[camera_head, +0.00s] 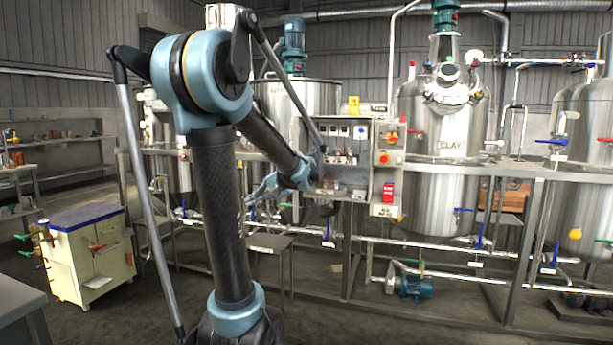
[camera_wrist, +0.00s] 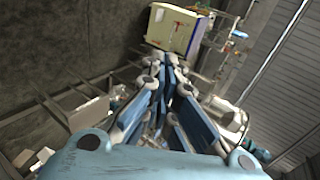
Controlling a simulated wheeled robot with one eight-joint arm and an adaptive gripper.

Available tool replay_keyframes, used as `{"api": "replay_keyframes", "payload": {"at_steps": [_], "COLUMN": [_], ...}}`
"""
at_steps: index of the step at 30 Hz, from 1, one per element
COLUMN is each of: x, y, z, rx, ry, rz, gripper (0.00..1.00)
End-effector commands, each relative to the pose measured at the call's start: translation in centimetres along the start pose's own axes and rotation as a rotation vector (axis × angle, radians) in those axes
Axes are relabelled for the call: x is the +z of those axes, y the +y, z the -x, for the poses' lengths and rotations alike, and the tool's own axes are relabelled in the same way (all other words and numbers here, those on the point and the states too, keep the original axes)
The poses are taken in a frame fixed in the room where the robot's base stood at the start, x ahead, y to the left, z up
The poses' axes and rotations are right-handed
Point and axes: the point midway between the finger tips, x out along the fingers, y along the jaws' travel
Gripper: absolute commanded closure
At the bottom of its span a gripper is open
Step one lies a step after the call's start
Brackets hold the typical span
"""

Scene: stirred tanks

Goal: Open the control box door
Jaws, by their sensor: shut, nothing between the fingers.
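The control box (camera_head: 345,135) is a grey box on the tank frame, in the middle of the head view. Its front shows several switches and small parts, and its lower part is partly hidden by my arm. I cannot tell for sure whether this panel is the swung-out door. My gripper (camera_head: 259,190) is left of the box and points left, away from it. In the wrist view my gripper (camera_wrist: 170,62) has its fingers together, with nothing between them.
A cream cabinet (camera_head: 97,262) with a blue top stands at left; it also shows in the wrist view (camera_wrist: 177,30). A small grey table (camera_head: 268,242) stands below my gripper. Steel tanks (camera_head: 440,120) and pipes line the back. The front floor is clear.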

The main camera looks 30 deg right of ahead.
Motion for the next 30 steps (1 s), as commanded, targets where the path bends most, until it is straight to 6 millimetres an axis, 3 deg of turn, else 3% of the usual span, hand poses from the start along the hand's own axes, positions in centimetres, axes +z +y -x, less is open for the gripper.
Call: {"api": "replay_keyframes", "payload": {"at_steps": [1, 3, 9, 12, 18, 24, 30], "x": [-2.5, -5.4, -13.1, -16.2, -19.9, -21.0, -21.7], "y": [0.3, 0.6, 2.6, 4.1, 7.0, 8.2, 7.4], "z": [1.5, 3.5, 10.7, 14.8, 21.2, 23.8, 22.6], "rx": [-0.039, -0.101, -0.278, -0.359, -0.480, -0.528, -0.531], "ry": [0.032, 0.070, 0.189, 0.249, 0.338, 0.373, 0.374], "rz": [-0.024, -0.051, -0.107, -0.124, -0.136, -0.136, -0.135], "gripper": [1.00, 1.00, 1.00, 1.00, 1.00, 1.00, 1.00]}}
